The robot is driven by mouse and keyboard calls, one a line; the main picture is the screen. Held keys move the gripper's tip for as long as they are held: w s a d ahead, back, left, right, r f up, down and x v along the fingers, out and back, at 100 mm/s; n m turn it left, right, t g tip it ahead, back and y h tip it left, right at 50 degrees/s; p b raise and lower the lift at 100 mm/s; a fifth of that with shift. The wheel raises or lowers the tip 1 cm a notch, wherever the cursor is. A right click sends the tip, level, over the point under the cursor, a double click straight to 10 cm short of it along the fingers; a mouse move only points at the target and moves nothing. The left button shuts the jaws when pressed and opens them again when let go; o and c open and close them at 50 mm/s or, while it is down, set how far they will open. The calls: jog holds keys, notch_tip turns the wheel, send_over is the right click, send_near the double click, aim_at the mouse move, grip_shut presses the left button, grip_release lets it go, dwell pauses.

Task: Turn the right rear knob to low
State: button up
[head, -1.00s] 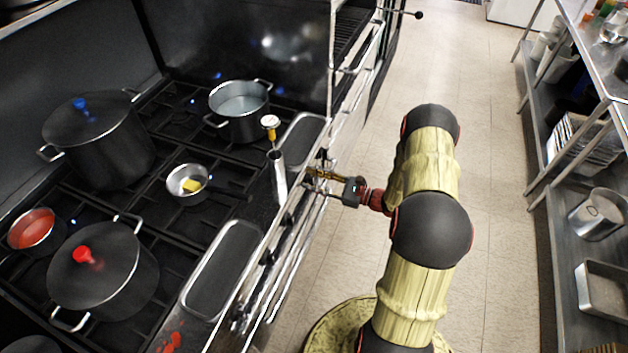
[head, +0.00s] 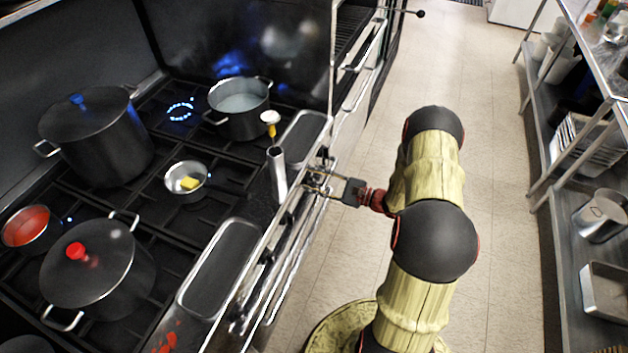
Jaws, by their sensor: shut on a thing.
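My gripper (head: 318,182) reaches in from the right to the stove's front panel, at the far end of the row of knobs. Its fingers are shut on a knob there; the knob is small and mostly hidden by the fingers and the front rail, so its pointer cannot be read. An uncovered rear burner (head: 180,109), between the blue-knobbed pot and the pot of water, shows a full ring of blue flame. Other dark knobs (head: 238,326) sit lower along the panel.
On the range stand a blue-knobbed pot (head: 95,142), a pot of water (head: 238,122), a small pan with butter (head: 174,180), a red-knobbed pot (head: 92,262) and a pan of red sauce (head: 14,240). A front rail (head: 283,287) runs along the stove. The aisle floor (head: 500,200) is clear.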

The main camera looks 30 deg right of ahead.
jog(key=o, duration=1.2)
jog(key=shift+c, duration=0.2)
jog(key=v, duration=1.2)
